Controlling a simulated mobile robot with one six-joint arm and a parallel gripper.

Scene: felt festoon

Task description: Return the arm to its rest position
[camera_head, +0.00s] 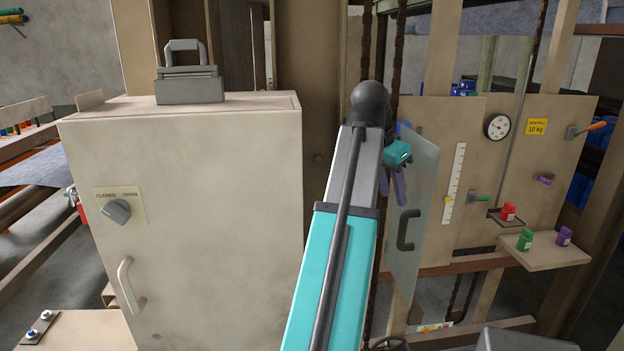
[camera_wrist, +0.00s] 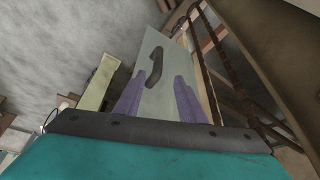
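My arm rises through the middle of the head view, a teal link and a grey link ending in a dark rounded joint. My gripper (camera_head: 399,188) shows partly behind it, with purple fingers pointing down beside a pale translucent door panel (camera_head: 418,165). In the wrist view the two purple fingers of my gripper (camera_wrist: 159,80) stand apart with nothing between them that I can see held. The panel (camera_wrist: 160,110) and its dark handle (camera_wrist: 154,70) lie beyond the fingertips. I cannot tell the exact gap to the panel.
A beige cabinet (camera_head: 200,220) with a knob (camera_head: 117,211) stands left. Right is a board (camera_head: 480,215) with a gauge (camera_head: 497,127), an orange-handled lever (camera_head: 590,129) and a shelf (camera_head: 550,256) holding green and purple jars. Dark chains hang near my gripper.

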